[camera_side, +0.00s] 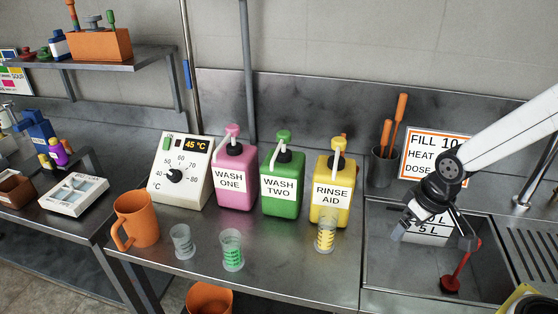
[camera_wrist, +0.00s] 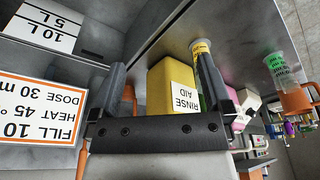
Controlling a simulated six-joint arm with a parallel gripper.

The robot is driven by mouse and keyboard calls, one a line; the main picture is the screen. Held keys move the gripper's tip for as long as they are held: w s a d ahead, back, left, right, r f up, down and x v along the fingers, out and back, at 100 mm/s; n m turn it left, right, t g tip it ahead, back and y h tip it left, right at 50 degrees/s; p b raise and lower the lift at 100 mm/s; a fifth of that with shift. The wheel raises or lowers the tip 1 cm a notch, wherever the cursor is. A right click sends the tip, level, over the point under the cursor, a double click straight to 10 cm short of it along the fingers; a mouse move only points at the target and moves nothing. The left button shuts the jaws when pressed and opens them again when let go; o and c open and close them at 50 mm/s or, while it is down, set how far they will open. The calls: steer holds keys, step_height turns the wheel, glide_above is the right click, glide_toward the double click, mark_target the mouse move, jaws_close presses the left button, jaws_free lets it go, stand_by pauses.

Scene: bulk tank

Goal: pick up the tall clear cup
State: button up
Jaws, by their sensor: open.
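Three clear measuring cups stand upright on the steel counter. One has green markings (camera_side: 232,250) and looks the tallest. One has pale markings (camera_side: 181,241) and stands to its left. One has yellow markings (camera_side: 325,236) and stands to its right, before the yellow bottle. In the wrist view the green-marked cup (camera_wrist: 278,70) is at the far right, and the yellow-marked cup (camera_wrist: 201,47) is partly hidden behind the right finger. My gripper (camera_side: 433,233) is open and empty over the sink, right of all three cups. Its two fingers also show in the wrist view (camera_wrist: 160,64).
Pink (camera_side: 234,172), green (camera_side: 283,183) and yellow (camera_side: 330,190) pump bottles stand behind the cups. An orange jug (camera_side: 138,218) is at the left, before the heater dial box (camera_side: 180,172). A red plunger-like tool (camera_side: 451,283) is in the sink (camera_side: 385,285).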

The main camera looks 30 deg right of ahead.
mark_target(328, 230)
steer(key=s+a+f+m+g+y, duration=0.4)
steer(key=f+m+g+y, duration=0.1)
steer(key=m, duration=0.1)
steer(key=w+a+f+m+t+y, duration=0.1)
steer(key=w+m+t+y, duration=0.1)
steer(key=m+y, duration=0.1)
steer(key=w+a+f+m+t+y, duration=0.1)
steer(key=w+m+t+y, duration=0.1)
steer(key=m, duration=0.3)
steer(key=w+a+f+m+t+y, duration=0.1)
steer(key=w+a+m+t+y, duration=0.1)
steer(key=w+m+y, duration=0.2)
steer(key=shift+w+m+y, duration=0.15)
steer(key=shift+m+y, duration=0.25)
steer(key=shift+m, duration=0.1)
steer(key=w+d+f+m+t, duration=0.1)
steer(key=m+t, duration=0.1)
steer(key=w+d+m+t+h, duration=0.1)
steer(key=w+d+m+t, duration=0.1)
steer(key=t, duration=0.1)
steer(key=w+d+f+m+t, duration=0.1)
steer(key=w+d+m+t, duration=0.1)
steer(key=t, duration=0.1)
steer(key=shift+w+f+m, duration=0.15)
steer(key=shift+f+m, duration=0.15)
steer(key=shift+f, duration=0.05)
steer(key=shift+w+d+f+m+t+h, duration=0.25)
steer(key=shift+d+m+t+h, duration=0.25)
steer(key=shift+t, duration=0.1)
steer(key=shift+x, duration=1.35)
